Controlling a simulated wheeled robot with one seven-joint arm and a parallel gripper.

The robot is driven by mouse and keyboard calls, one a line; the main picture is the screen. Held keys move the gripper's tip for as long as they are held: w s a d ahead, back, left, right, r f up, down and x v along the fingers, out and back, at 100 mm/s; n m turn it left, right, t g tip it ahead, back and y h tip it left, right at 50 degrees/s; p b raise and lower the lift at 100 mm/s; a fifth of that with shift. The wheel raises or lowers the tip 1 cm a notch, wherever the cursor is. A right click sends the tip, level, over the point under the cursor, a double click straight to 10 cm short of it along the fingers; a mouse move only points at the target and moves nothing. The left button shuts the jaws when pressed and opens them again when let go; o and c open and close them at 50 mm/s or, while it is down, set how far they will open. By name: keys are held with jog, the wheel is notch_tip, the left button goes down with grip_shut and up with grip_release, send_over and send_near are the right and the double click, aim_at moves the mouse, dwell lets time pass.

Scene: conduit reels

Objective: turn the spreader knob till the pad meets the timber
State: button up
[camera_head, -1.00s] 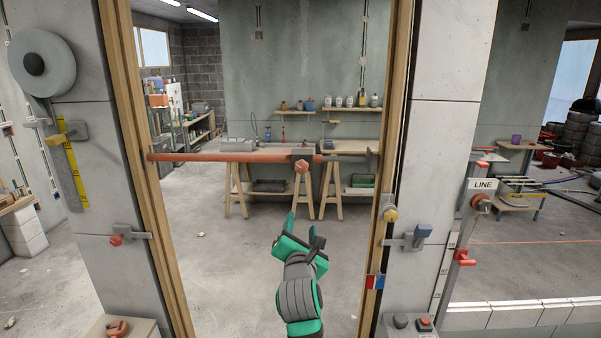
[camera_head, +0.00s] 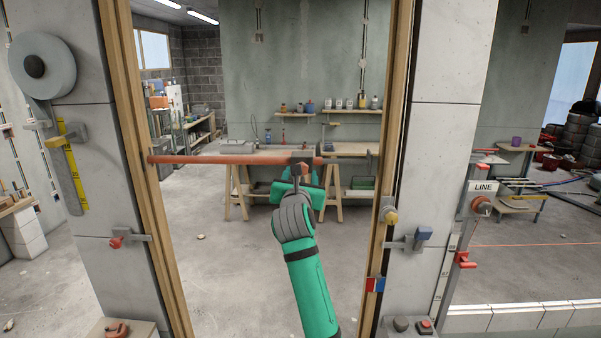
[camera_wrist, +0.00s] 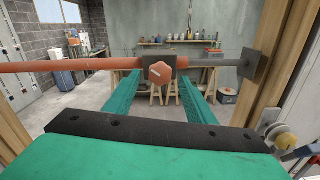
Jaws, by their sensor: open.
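The red spreader bar (camera_head: 215,159) spans the opening between two timber posts; it also shows in the wrist view (camera_wrist: 70,67). Its red faceted knob (camera_wrist: 160,73) sits under a dark collar (camera_wrist: 158,60). In the head view my gripper largely hides the knob. The dark pad (camera_wrist: 254,65) ends a grey rod near the right timber (camera_wrist: 283,35). In the head view a narrow gap seems to separate the pad (camera_head: 372,163) from the right timber (camera_head: 396,100). My gripper (camera_head: 303,172) is open, its green fingers either side of the knob in the wrist view; contact cannot be told.
The left timber (camera_head: 142,130) stands against a block pillar. A yellow knob (camera_head: 390,216) and a blue-topped clamp (camera_head: 423,233) stick out at the right post. Workbenches on trestles stand behind.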

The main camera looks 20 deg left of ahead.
jog(key=x, duration=0.3)
jog(key=shift+w, duration=0.15)
jog(key=shift+w, duration=0.15)
jog(key=c, duration=1)
